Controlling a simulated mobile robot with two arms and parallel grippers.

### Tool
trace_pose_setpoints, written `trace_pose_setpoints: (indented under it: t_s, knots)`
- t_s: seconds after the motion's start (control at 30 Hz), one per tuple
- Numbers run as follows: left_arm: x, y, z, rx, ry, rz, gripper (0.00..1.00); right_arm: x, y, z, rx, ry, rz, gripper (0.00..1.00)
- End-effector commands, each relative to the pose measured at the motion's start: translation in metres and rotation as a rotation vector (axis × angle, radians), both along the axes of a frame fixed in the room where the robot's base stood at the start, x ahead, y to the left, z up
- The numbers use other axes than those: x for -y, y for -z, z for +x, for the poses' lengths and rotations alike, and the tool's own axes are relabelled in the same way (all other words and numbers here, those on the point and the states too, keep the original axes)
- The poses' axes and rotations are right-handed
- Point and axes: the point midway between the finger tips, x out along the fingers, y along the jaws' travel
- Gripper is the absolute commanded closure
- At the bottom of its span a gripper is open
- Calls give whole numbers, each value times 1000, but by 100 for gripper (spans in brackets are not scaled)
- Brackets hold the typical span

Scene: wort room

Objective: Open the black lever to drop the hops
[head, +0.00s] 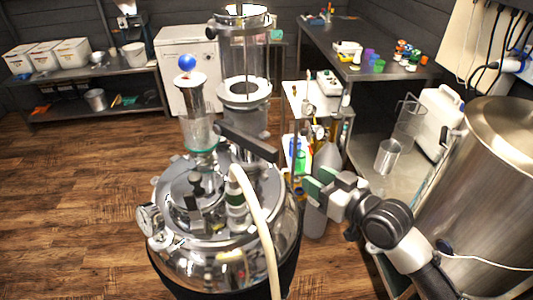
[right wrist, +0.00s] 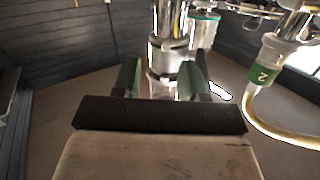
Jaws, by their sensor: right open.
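The black lever (head: 247,143) is a dark flat bar at the base of the tall glass column (head: 245,60), above the steel kettle lid (head: 215,200). It slants down to the right. My right gripper (head: 317,183), with green fingertips, is open and empty to the right of the lever and lower in the picture, apart from it. In the right wrist view, the open green fingers (right wrist: 162,80) have a metal pipe fitting (right wrist: 168,55) in view between them; I cannot make out the lever there. I cannot make out hops. My left gripper is not in view.
A pale hose (head: 262,225) arches over the kettle front. A bottle cart (head: 300,100) is behind my right gripper, and a large steel tank (head: 480,190) is at right. The floor at left is clear.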

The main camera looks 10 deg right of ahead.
Motion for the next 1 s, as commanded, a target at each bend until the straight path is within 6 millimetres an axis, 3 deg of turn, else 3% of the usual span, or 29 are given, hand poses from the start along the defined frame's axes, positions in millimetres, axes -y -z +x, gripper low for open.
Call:
trace_pose_setpoints:
  t_s: [0.03,0.1,0.3,0.47,0.8,1.0]
  knots:
    - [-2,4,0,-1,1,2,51,-11,-24,-13,50,-51,6,57]
    - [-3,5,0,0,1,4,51,-22,-48,-29,90,-104,13,57]
    - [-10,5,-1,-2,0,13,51,-37,-78,-50,144,-174,20,57]
    - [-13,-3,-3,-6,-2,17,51,-50,-82,-37,145,-177,25,57]
    - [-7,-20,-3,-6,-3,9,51,-93,-82,9,144,-176,23,57]
    - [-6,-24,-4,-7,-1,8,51,-106,-80,24,145,-175,21,57]
